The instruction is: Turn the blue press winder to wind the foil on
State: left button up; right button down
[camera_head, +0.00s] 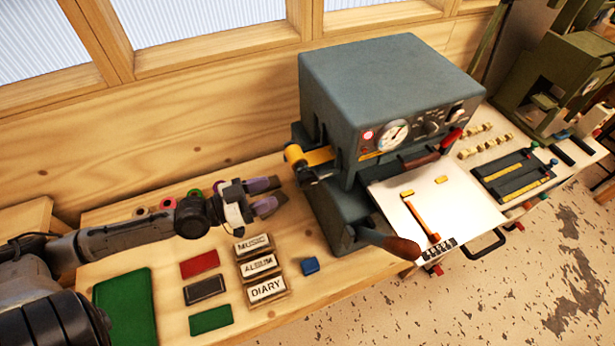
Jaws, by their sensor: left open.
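The blue-grey press (385,85) stands on the bench right of centre, with a round dial on its front. A gold foil roll (296,154) sits on its left side, and a gold strip runs from it into the press. A dark fitting, perhaps the winder (316,175), shows just below the roll; its handle is not clear. My left gripper (274,195) is open and empty, with purple-grey fingertips pointing right. It is to the left of and lower in the picture than the roll, apart from the press. My right gripper is not in view.
Several small foil rolls (193,193) lie behind my left arm. Nameplates (260,266), coloured cards (200,263), a green book cover (126,305) and a blue block (310,266) lie in front. A wooden-ended lever (400,246) sticks out from the press. A white plate (450,215) lies right.

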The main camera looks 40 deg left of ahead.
aim_at(300, 179)
pick_arm(q)
jog(key=p+x, duration=0.2)
jog(key=x, duration=0.7)
jog(key=shift+w+d+p, duration=0.1)
jog(key=shift+w+p, duration=0.15)
jog(key=shift+p, duration=0.15)
jog(key=shift+w+d, duration=0.3)
jog(key=shift+w, duration=0.3)
jog(key=shift+f, duration=0.1)
jog(key=c, duration=0.9)
jog(key=g+p, duration=0.1)
jog(key=p, duration=0.3)
jog(key=g+y+p, duration=0.1)
jog(key=p, duration=0.3)
jog(key=g+p, duration=0.1)
jog(key=p, duration=0.4)
jog(key=shift+r+g+y, duration=0.3)
jog(key=shift+g, duration=0.1)
jog(key=shift+f+p, duration=0.25)
jog(key=shift+p, duration=0.15)
